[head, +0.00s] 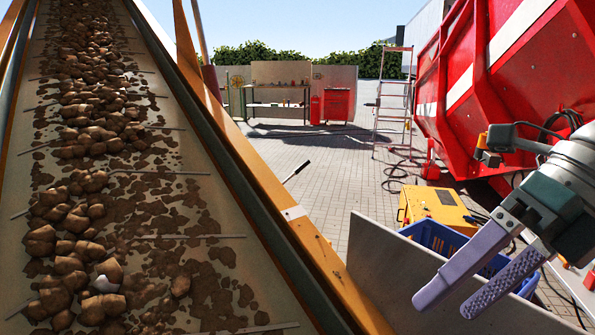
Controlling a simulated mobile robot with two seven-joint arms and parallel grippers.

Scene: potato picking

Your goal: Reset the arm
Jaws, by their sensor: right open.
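My right gripper (476,300) is at the lower right of the head view, on an arm that comes in from the right. Its two pale lilac fingers are apart with nothing between them. It hangs in front of a blue crate (425,236) and a grey panel (378,262), whose right parts it covers. My left gripper and arm are not in the view.
A conveyor belt (200,185) with potatoes (92,135) and soil clumps runs up the left side, edged by an orange rail (268,178). A yellow box (436,206) stands behind the crate. A red trailer (490,80) fills the upper right. A ladder (392,100) stands farther back.

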